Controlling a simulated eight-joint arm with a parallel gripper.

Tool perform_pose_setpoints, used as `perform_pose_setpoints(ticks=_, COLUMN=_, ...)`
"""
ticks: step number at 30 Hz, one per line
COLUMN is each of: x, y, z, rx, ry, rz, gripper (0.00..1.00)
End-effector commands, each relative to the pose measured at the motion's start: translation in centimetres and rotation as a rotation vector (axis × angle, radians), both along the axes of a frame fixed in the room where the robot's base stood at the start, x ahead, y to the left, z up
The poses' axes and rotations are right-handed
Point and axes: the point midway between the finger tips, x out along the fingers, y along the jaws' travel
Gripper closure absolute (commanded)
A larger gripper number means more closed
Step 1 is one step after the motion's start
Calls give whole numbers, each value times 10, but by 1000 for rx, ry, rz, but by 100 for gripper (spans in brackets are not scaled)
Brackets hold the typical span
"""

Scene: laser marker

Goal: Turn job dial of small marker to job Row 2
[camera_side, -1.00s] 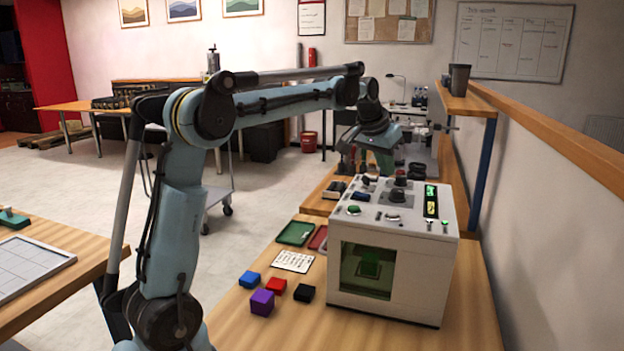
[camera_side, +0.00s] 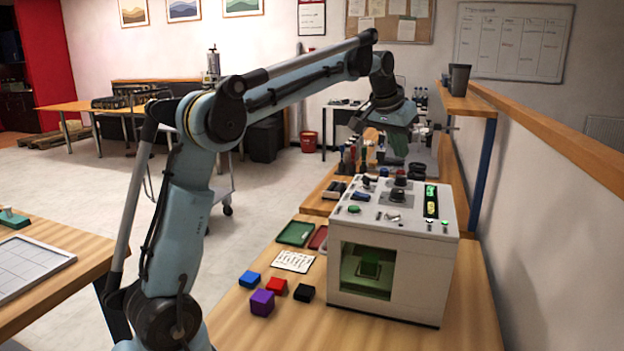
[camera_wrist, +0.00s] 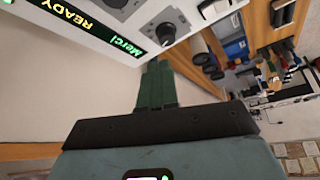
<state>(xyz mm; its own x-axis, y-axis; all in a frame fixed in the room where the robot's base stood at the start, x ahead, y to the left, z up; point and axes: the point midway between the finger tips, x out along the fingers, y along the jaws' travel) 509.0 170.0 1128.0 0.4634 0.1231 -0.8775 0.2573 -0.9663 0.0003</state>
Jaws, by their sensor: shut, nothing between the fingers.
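The small marker (camera_side: 385,275) is a white box with a dark window in front and knobs, buttons and lit displays on top. A dark dial (camera_side: 397,195) sits mid-panel; a knob with some red (camera_side: 400,179) is behind it. I cannot read which is the job dial. In the wrist view a black knob (camera_wrist: 165,33) is beside the green display (camera_wrist: 122,42), which seems to read "Merc!"; a yellow "READY" (camera_wrist: 67,13) shows beside it. My gripper (camera_side: 396,152) is shut and empty, above the panel's far side, apart from the knobs; its green fingers (camera_wrist: 157,68) show in the wrist view.
Blue (camera_side: 250,279), purple (camera_side: 262,302), red (camera_side: 277,286) and black (camera_side: 305,293) blocks lie left of the marker. A green tray (camera_side: 295,233) and white card (camera_side: 293,261) are behind them. Tools stand on the bench behind. A wooden ledge (camera_side: 560,140) runs along the right.

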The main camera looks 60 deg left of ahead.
Motion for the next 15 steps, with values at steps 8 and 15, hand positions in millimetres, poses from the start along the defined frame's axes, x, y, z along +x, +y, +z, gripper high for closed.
perform_pose_setpoints(ticks=8, x=0, y=1, z=-24, rx=0, ry=0, rz=1, gripper=100)
perform_pose_setpoints(ticks=15, x=0, y=1, z=-52, rx=0, ry=0, rz=1, gripper=100)
